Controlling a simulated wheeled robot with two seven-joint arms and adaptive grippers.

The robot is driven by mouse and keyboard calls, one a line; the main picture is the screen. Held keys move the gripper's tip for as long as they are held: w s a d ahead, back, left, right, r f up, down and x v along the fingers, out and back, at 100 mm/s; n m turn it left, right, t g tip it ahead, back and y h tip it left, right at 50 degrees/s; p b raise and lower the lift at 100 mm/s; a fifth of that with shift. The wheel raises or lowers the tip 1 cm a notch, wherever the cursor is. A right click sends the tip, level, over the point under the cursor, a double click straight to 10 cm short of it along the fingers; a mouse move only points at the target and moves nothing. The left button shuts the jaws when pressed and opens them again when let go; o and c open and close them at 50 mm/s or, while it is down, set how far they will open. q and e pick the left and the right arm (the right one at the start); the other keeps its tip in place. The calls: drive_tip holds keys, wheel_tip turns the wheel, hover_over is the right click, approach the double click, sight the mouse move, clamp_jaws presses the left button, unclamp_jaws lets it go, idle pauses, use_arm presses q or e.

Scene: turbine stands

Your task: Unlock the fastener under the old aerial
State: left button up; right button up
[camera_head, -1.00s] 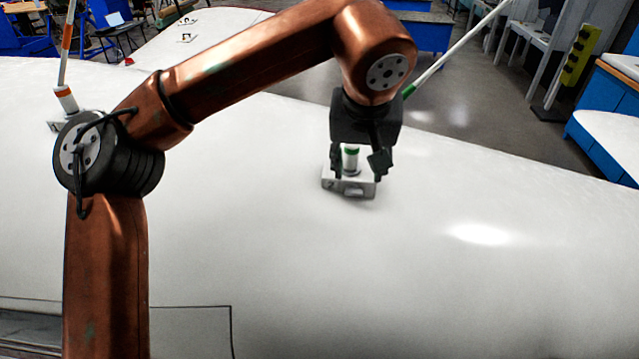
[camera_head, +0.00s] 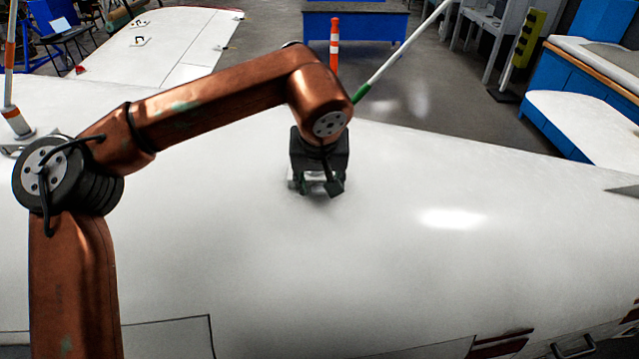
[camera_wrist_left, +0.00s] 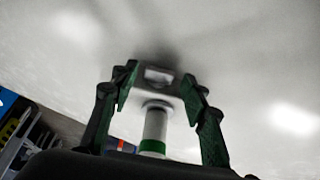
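The green-banded white aerial (camera_head: 405,50) rises up and right from behind my arm in the head view. In the left wrist view its white stem with a green band (camera_wrist_left: 153,130) stands on a small metal mount (camera_wrist_left: 143,98). A bright rectangular part (camera_wrist_left: 159,75), possibly the fastener, shows on the mount's face. My left gripper (camera_head: 321,188) is low over the mount and hides most of it in the head view. In the wrist view its fingers (camera_wrist_left: 158,88) are apart, one on each side of the mount; contact is unclear. My right gripper is not in view.
The mount stands on a broad, curved white surface (camera_head: 400,260), clear to the right. Another aerial, orange-banded (camera_head: 12,110), stands at the left. Behind are an orange post (camera_head: 334,45), a blue bench (camera_head: 358,28) and a white panel (camera_head: 165,45).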

use_arm(q)
drive_tip(key=c, duration=1)
drive_tip(key=h+b, duration=0.2)
drive_tip(key=b, duration=0.1)
drive_tip(key=a+f+n+h+b, duration=0.1)
drive_tip(key=h+b, duration=0.1)
drive_tip(key=b, duration=0.1)
drive_tip(key=shift+a, duration=0.1)
drive_tip(key=shift+r+h+b, duration=0.2)
drive_tip(key=shift+h+b, duration=0.25)
drive_tip(key=shift+h, duration=0.15)
drive_tip(key=shift+r, duration=0.1)
drive_tip(key=o, duration=1.2)
drive_tip(key=shift+c, duration=0.2)
